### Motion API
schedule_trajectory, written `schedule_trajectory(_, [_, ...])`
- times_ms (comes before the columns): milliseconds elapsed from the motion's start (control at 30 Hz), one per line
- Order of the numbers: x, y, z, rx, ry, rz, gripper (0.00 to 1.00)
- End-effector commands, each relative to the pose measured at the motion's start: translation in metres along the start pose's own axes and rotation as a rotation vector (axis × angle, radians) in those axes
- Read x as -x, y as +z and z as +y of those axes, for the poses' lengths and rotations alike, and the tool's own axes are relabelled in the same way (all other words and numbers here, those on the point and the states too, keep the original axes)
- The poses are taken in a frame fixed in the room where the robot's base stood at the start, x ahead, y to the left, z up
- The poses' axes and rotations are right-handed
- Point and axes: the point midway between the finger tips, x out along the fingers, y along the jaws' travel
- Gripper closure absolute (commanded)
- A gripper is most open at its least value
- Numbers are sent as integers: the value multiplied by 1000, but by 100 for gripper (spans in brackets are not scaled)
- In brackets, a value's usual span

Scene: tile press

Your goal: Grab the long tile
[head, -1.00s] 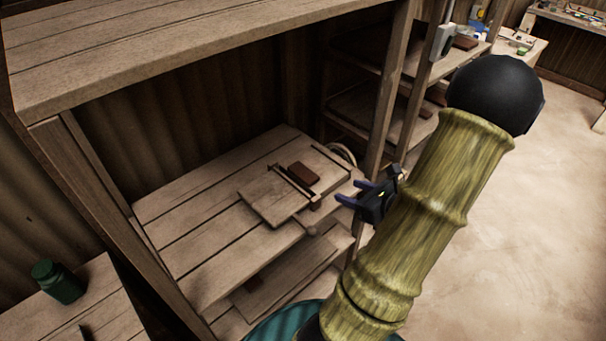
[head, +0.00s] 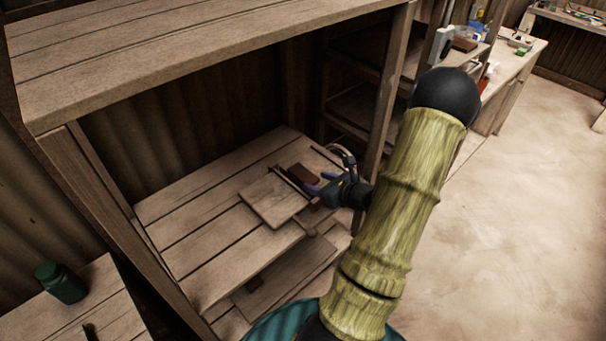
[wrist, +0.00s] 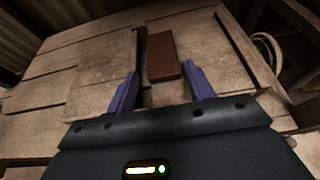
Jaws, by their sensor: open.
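The long tile, a reddish-brown block (head: 303,173), lies on the wooden shelf between two thin rails of the tile press. In the wrist view the tile (wrist: 162,56) lies just ahead of my gripper (wrist: 160,80), whose two purple fingers are open and empty. The tile's near end lies close to the fingertips, roughly between them; I cannot tell whether they touch it. In the head view my gripper (head: 314,184) is at the right side of the press, partly covering its front end. The press's square wooden board (head: 273,200) sits left of the tile.
A wooden post (head: 385,95) stands close behind my gripper and arm. An upper shelf (head: 200,55) overhangs the press. A pale ring-shaped object (wrist: 268,48) is at the right in the wrist view. A green jar (head: 62,283) stands at lower left, well apart.

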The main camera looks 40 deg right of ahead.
Motion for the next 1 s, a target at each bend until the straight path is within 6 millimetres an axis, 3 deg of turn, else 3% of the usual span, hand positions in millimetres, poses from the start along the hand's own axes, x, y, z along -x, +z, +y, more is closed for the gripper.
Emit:
schedule_trajectory(333, [-3, 2, 0, 1, 0, -1, 47])
schedule_trajectory(700, [-49, 7, -3, 1, 1, -1, 47])
schedule_trajectory(1000, [-52, 6, -3, 1, -1, -1, 47])
